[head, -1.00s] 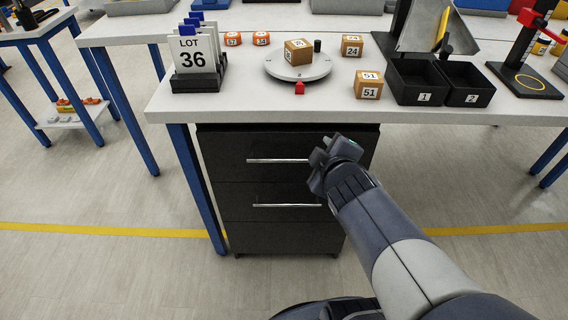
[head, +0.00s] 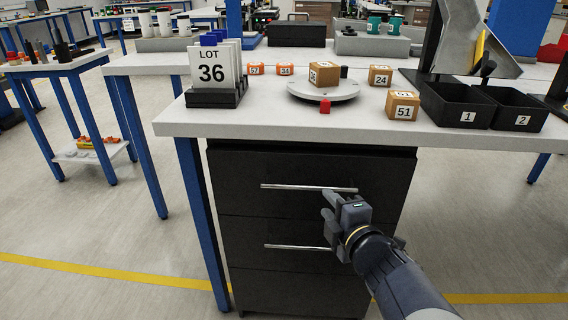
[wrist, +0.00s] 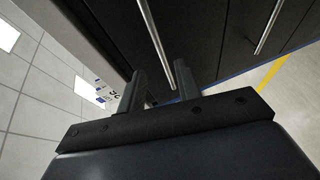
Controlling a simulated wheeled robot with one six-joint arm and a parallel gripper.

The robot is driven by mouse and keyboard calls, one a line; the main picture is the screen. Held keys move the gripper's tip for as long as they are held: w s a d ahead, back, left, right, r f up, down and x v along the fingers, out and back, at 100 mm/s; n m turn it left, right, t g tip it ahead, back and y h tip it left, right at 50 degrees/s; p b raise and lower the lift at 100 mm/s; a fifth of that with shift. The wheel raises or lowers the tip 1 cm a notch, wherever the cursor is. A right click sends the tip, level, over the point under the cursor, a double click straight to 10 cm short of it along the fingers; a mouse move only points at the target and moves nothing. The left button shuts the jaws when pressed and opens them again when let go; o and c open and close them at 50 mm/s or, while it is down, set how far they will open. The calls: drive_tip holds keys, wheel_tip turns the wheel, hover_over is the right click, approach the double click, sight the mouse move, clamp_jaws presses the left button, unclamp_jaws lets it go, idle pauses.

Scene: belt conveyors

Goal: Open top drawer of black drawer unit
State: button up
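The black drawer unit (head: 300,230) stands under the white table, and its drawers look closed. The top drawer (head: 270,165) has a long silver bar handle (head: 310,187), which also shows in the wrist view (wrist: 155,42). My gripper (head: 326,205) is at the right part of this handle, close to the drawer front. In the wrist view my gripper (wrist: 160,72) has its two fingers apart, with the near end of the bar appearing between them. I cannot tell whether they touch it. A second handle (head: 296,248) is on the drawer below.
The table (head: 290,125) overhangs the unit. On it are a LOT 36 card holder (head: 215,98), a round turntable (head: 323,90) with a box, numbered boxes and two black bins (head: 455,105). A blue table leg (head: 200,220) stands left of the unit. The floor in front is clear.

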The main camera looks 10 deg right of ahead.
sight(314, 189)
drive_tip(key=b+x, duration=0.3)
drive_tip(key=x, duration=0.6)
drive_tip(key=shift+w, duration=0.1)
clamp_jaws()
idle(0.4)
